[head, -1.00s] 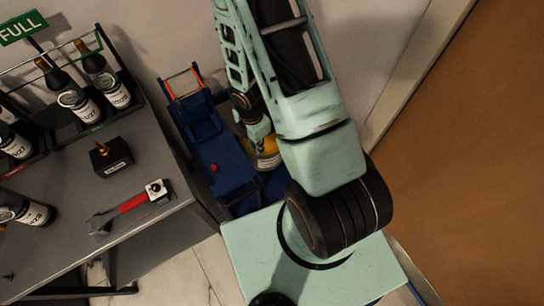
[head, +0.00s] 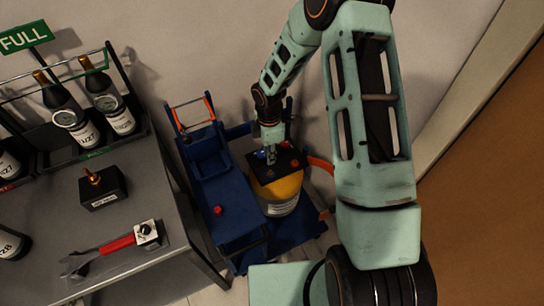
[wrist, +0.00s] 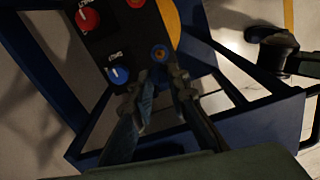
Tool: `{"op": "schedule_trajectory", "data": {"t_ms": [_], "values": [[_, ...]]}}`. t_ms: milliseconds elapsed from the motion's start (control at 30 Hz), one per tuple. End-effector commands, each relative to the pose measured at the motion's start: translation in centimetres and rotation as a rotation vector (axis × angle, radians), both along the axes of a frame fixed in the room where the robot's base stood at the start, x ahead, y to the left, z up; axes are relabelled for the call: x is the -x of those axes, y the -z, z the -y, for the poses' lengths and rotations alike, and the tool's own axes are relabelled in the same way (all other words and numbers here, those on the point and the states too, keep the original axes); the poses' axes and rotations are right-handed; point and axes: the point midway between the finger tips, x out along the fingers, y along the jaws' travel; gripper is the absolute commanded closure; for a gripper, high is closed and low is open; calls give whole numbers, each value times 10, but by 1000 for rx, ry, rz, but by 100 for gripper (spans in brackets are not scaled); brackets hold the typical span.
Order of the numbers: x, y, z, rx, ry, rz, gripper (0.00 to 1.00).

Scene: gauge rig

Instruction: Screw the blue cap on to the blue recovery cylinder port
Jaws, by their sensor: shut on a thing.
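The recovery cylinder (head: 288,188) has a yellow top and pale body, with a black panel (head: 293,160) on it. In the wrist view the panel (wrist: 117,38) carries a blue knob (wrist: 118,75) and a red knob (wrist: 87,20). A blue ring with an orange centre, apparently the blue port (wrist: 160,53), sits right of the blue knob. My gripper (wrist: 160,76) is at the panel's edge, fingertips close to this port. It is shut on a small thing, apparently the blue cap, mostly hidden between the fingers. I cannot tell whether cap and port touch.
A blue cart (head: 226,192) with a red button stands left of the cylinder. The grey bench (head: 140,205) holds bottles, a black box (head: 102,187) and a red-handled wrench (head: 112,247). The wall is close behind.

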Motion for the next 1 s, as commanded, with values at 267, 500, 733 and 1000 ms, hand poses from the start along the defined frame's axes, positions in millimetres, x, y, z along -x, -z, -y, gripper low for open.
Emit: {"op": "schedule_trajectory", "data": {"t_ms": [267, 500, 733, 1000], "values": [[0, 3, 0, 0, -1, -1, 96], [1, 20, 0, 0, -1, -1, 96], [1, 42, 1, 0, -2, -1, 96], [0, 53, 0, 0, -2, 0, 96]]}}
